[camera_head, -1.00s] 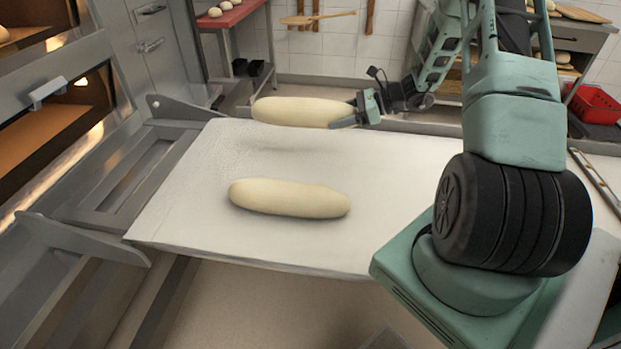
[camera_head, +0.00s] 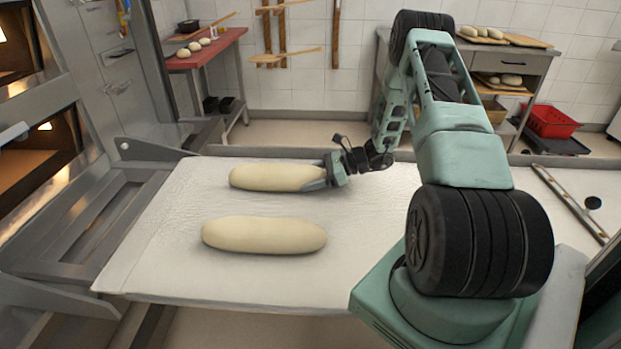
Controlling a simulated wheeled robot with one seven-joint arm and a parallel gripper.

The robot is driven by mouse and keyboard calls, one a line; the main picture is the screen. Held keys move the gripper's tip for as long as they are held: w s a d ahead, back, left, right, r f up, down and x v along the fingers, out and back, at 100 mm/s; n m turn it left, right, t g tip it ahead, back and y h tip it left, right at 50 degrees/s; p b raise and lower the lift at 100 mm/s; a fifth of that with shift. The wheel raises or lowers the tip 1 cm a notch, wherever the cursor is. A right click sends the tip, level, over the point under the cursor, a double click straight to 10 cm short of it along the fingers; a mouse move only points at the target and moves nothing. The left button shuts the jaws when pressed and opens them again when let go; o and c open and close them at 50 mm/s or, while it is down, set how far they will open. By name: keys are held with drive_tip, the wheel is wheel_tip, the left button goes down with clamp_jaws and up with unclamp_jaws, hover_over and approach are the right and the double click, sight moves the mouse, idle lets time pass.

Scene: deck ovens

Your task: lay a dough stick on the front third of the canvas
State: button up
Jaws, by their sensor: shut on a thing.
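One pale dough stick (camera_head: 264,235) lies crosswise on the white canvas (camera_head: 150,262), nearer to me. A second dough stick (camera_head: 275,177) is at the far side of the canvas, roughly parallel to the first, with a clear strip between them. My gripper (camera_head: 326,178) is shut on the right end of this far stick. The far stick looks level and at or very near the canvas surface; I cannot tell whether it bears its full weight there. Part of its right end is hidden by the fingers.
Metal oven frames (camera_head: 60,230) stand along the left edge of the canvas. A red-topped table (camera_head: 207,48) with small dough balls is at the back left. A rack with loaves and a red crate (camera_head: 551,120) are at the back right. Bare canvas lies right of the sticks.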

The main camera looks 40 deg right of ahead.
drive_tip(key=o, duration=1.2)
drive_tip(key=shift+r, duration=0.1)
